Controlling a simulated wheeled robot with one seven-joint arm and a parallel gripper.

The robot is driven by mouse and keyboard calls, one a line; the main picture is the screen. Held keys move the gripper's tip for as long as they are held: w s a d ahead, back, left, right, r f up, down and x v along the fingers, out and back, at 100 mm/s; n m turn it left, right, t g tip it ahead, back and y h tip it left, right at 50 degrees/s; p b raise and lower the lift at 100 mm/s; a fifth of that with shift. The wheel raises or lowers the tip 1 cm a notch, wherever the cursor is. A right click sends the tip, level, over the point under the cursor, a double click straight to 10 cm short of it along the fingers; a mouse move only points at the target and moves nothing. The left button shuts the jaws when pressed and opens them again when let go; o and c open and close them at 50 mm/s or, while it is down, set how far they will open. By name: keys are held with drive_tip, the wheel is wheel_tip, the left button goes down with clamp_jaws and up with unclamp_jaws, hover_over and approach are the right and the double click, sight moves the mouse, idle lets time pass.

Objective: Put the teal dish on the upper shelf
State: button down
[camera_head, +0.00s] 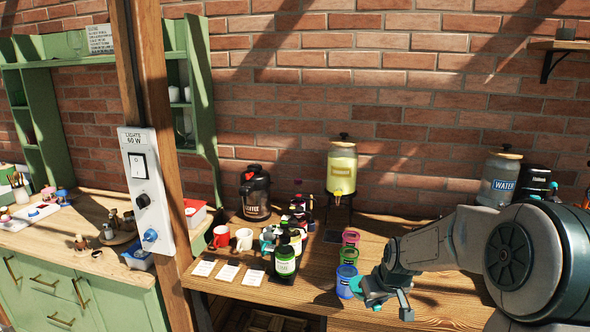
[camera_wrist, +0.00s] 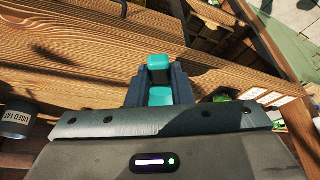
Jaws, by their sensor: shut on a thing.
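My gripper (camera_head: 384,295) is over the front part of the wooden table, right of the stacked jars, shut on a teal thing. This teal thing (camera_head: 369,291), which I take for the teal dish, shows partly at the jaws; its full shape cannot be told. In the wrist view teal (camera_wrist: 159,72) shows between the dark fingers, with wood behind. A wooden wall shelf (camera_head: 562,45) on a black bracket is at the upper right, cut by the frame. A green shelf unit (camera_head: 35,105) stands at the left.
Coloured jars (camera_head: 347,256), a green-labelled jar (camera_head: 285,262), mugs (camera_head: 244,239) and white cards (camera_head: 228,271) stand or lie on the table (camera_head: 320,305). A yellow drink dispenser (camera_head: 341,170), a coffee urn (camera_head: 255,193) and a water dispenser (camera_head: 499,178) are behind. A post (camera_head: 150,70) rises at left.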

drive_tip(key=a, duration=0.5)
drive_tip(key=s+f+m+h, duration=0.1)
drive_tip(key=s+f, duration=0.5)
drive_tip(key=f, duration=0.9)
drive_tip(key=shift+m, duration=0.8)
